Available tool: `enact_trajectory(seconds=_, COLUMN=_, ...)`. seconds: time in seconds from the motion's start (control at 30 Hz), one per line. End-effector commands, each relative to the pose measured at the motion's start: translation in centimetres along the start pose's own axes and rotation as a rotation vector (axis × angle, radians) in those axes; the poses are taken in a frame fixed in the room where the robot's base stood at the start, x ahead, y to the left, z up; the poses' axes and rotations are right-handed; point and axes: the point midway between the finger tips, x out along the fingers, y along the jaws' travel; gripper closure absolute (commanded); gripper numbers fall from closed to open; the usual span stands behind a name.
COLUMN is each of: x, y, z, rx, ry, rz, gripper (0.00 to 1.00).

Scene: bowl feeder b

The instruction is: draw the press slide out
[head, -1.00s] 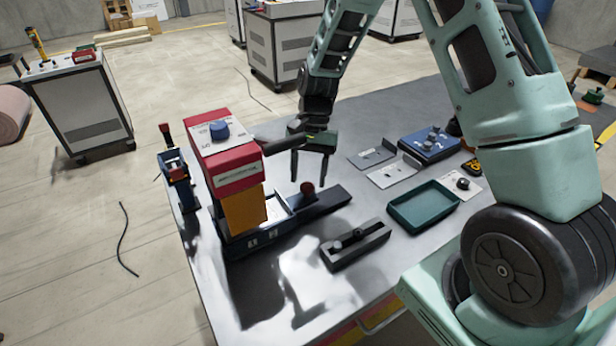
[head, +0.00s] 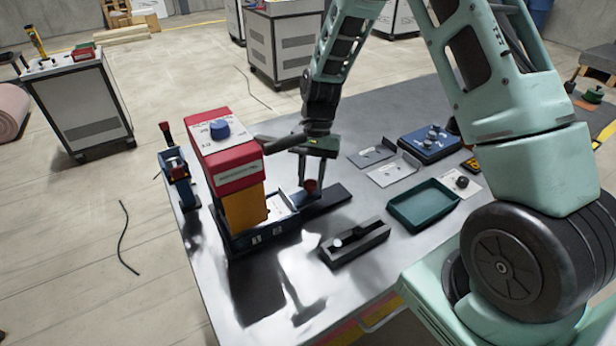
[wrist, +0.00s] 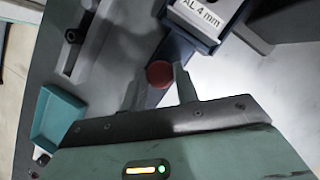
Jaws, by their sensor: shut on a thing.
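The press (head: 240,165) stands on the left of the table, with a red and yellow body and a blue knob on top. Its slide (head: 278,209) lies low at the right of the body, over a dark rail, and carries a red knob (head: 311,186). My gripper (head: 311,183) points down with its fingers at the red knob. In the wrist view the two fingertips (wrist: 160,78) stand on either side of the red knob (wrist: 159,73), shut on it. A plate marked "AL 4 mm" (wrist: 203,17) shows beyond the knob.
A grey slotted block (head: 354,243) sits in front of the slide. A green tray (head: 424,205), sheet metal plates (head: 394,171) and a blue control box (head: 430,142) are to the right. A small blue device (head: 178,175) stands left of the press.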

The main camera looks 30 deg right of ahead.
Motion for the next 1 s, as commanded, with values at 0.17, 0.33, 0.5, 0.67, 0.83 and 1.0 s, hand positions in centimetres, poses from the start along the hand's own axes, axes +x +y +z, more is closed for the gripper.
enact_trajectory(seconds=0.17, x=-1.1, y=2.4, z=-2.2, rx=0.007, ry=0.004, rz=0.000, gripper=1.00)
enact_trajectory(seconds=0.33, x=-2.2, y=5.2, z=-4.8, rx=0.009, ry=0.003, rz=0.000, gripper=1.00)
enact_trajectory(seconds=0.5, x=-3.2, y=8.0, z=-7.3, rx=0.008, ry=0.004, rz=0.000, gripper=1.00)
enact_trajectory(seconds=0.67, x=-4.0, y=10.0, z=-9.2, rx=0.006, ry=0.006, rz=0.000, gripper=1.00)
enact_trajectory(seconds=0.83, x=-4.5, y=11.4, z=-10.5, rx=0.003, ry=0.005, rz=0.001, gripper=1.00)
enact_trajectory(seconds=1.0, x=-4.8, y=12.0, z=-11.1, rx=0.002, ry=0.005, rz=0.001, gripper=1.00)
